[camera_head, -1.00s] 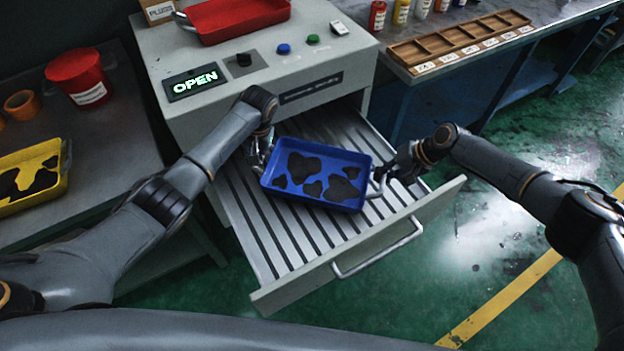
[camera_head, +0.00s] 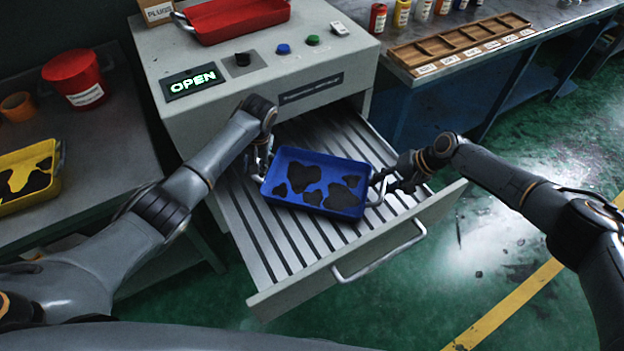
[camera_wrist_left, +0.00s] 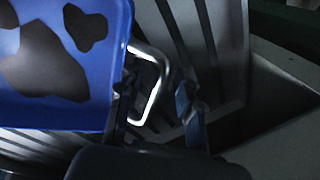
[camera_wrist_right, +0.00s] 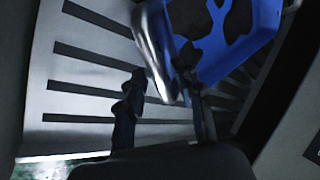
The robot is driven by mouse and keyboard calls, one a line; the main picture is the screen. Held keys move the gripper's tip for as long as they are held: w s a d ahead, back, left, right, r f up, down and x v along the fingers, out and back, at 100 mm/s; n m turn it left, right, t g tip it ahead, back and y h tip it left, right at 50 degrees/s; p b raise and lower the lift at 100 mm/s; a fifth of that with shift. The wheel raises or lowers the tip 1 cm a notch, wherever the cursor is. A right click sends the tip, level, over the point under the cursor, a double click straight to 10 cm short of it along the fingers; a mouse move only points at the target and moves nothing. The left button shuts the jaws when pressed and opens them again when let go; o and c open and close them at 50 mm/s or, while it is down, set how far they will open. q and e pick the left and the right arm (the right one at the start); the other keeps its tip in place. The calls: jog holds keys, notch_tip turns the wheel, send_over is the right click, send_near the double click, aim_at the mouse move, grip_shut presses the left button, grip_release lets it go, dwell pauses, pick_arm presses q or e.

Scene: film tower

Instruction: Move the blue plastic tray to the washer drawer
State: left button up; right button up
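The blue plastic tray (camera_head: 329,173) with dark blotches is over the slatted floor of the pulled-out washer drawer (camera_head: 290,245); it looks level and seems to rest on the slats. My left gripper (camera_head: 262,162) is at the tray's left end. In the left wrist view its fingers (camera_wrist_left: 157,105) stand apart, with the pale tray handle (camera_wrist_left: 157,85) between them. My right gripper (camera_head: 388,182) is at the right end. In the right wrist view its fingers (camera_wrist_right: 162,100) also stand apart, with the metal handle (camera_wrist_right: 152,45) between or just beyond them.
The washer body (camera_head: 255,85) has a lit OPEN display (camera_head: 190,82), and a red tray (camera_head: 235,18) on top. A yellow tray (camera_head: 25,178) and red bucket (camera_head: 77,78) are on the left table. A wooden rack (camera_head: 460,42) is on the right bench. The drawer's front area is clear.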

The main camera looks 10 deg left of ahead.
jog(key=shift+a, duration=0.15)
jog(key=shift+r, duration=0.25)
pick_arm(q)
jog(key=v, duration=0.8)
pick_arm(e)
jog(key=v, duration=1.1)
jog(key=shift+d+r, duration=0.25)
jog(key=shift+d, duration=0.05)
